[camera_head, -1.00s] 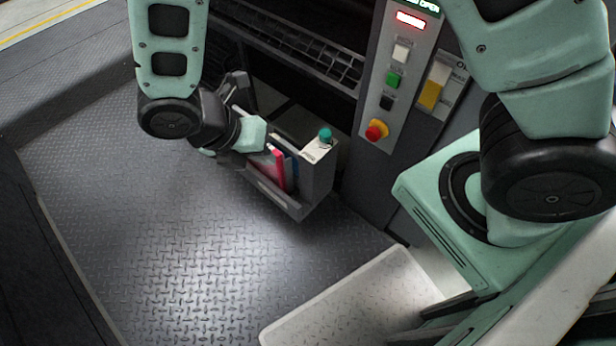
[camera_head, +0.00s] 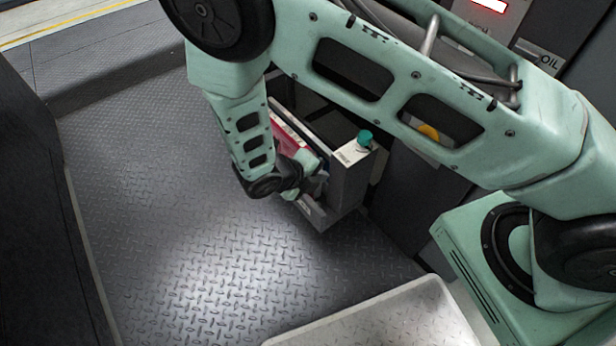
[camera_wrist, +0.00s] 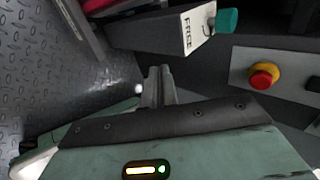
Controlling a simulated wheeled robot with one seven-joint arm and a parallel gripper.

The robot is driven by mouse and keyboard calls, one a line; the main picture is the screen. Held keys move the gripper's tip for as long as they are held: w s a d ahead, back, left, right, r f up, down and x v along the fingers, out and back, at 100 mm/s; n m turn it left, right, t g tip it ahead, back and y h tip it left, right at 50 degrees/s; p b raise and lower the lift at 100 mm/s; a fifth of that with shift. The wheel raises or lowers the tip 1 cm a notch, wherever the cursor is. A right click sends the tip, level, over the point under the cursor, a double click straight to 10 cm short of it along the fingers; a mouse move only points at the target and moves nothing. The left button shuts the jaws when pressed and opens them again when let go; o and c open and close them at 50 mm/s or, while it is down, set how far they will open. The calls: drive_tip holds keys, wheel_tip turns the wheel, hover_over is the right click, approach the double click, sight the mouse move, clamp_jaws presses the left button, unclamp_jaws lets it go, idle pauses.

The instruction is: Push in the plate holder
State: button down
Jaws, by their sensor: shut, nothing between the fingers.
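The plate holder (camera_head: 345,187) is a grey box-like drawer standing out from the dark machine, with a pale labelled top and a teal knob (camera_head: 364,138). A red plate (camera_head: 290,138) shows inside it, partly hidden by my arm. In the wrist view the holder's grey end (camera_wrist: 160,30) with its label and teal knob is at the top. My gripper (camera_wrist: 160,86) is shut and empty, its fingers pointing toward the holder's end with a visible gap in that view. In the head view my wrist is at the holder's near side and hides the fingertips; contact cannot be told there.
A control panel with a red and yellow stop button (camera_wrist: 264,75) is right of the holder in the wrist view. A pale tray-like surface (camera_head: 390,318) is at the bottom of the head view. The patterned metal floor (camera_head: 150,200) is clear at left.

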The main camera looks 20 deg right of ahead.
sight(343, 169)
drive_tip(key=d, duration=0.1)
drive_tip(key=w+d+f+b, duration=0.1)
drive_tip(key=d, duration=0.3)
drive_tip(key=shift+w+f, duration=0.15)
drive_tip(key=shift+w, duration=0.1)
drive_tip(key=shift+w+d, duration=0.1)
